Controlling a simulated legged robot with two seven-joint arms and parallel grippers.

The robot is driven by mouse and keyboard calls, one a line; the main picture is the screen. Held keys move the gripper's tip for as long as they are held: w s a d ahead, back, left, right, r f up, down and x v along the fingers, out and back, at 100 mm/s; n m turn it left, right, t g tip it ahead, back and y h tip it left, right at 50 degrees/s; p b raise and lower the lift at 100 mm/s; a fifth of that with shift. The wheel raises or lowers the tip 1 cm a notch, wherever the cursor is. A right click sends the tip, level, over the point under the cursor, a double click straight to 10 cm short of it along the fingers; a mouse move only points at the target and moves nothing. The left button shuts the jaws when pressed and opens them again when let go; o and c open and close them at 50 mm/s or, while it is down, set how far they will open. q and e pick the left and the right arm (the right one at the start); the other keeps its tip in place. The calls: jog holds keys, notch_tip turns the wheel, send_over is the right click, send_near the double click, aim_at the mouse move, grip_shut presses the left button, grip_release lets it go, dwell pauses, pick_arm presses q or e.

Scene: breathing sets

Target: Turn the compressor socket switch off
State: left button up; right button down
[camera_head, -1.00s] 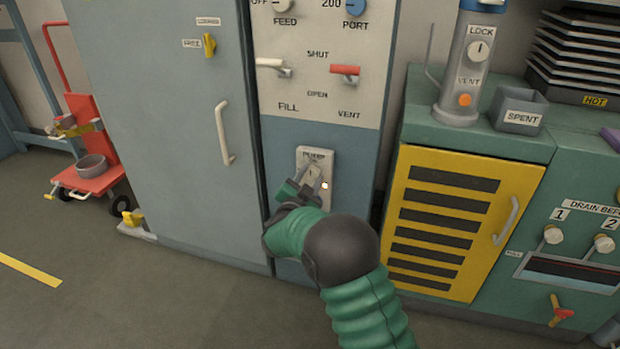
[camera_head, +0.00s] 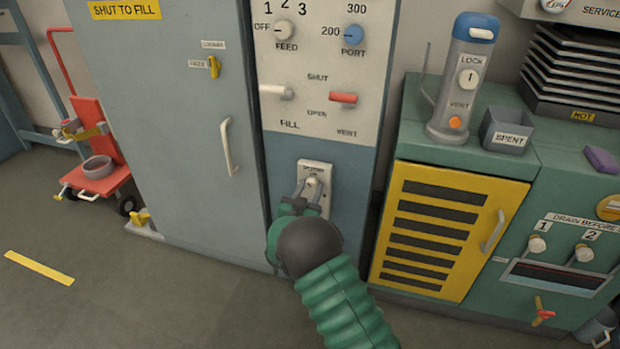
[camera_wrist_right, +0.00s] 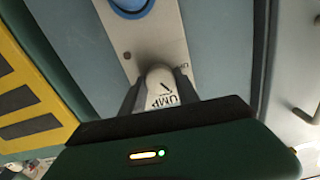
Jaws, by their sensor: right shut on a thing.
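A pale switch plate (camera_head: 325,174) is on the lower blue-grey panel of the tall cabinet, with a small grey-white knob (camera_head: 313,183) near its top. The knob shows large in the right wrist view (camera_wrist_right: 162,82), with lettering that reads "UMP" and a dark mark. A round blue part (camera_wrist_right: 130,6) sits on the same plate there; my gripper hides it in the head view. My right gripper (camera_head: 311,190) is shut on the knob, one finger on each side. The knob's exact setting is too small to read. My left gripper is not in view.
Above are a white lever (camera_head: 275,92), a red lever (camera_head: 343,98) and two dials. A grey door with a handle (camera_head: 228,145) stands left. A yellow louvred door (camera_head: 440,225) stands right, below a green counter.

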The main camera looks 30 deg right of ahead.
jog(key=n+p, duration=0.3)
jog(key=p, duration=0.1)
jog(key=shift+r+n, duration=0.2)
jog(key=shift+n, duration=0.2)
jog(key=n+p, duration=0.2)
jog(key=shift+a+n, duration=0.1)
jog(key=shift+n, duration=0.3)
jog(key=n+p, duration=0.2)
jog(key=n, duration=0.1)
jog(key=shift+w+f, duration=0.1)
jog(key=shift+f, duration=0.1)
jog(key=shift+f+n+p, duration=0.1)
jog(key=shift+n+p, duration=0.35)
jog(key=shift+n, duration=0.75)
jog(key=shift+a, duration=0.1)
jog(key=c, duration=0.9)
grip_release()
jog(key=shift+w+f, duration=0.1)
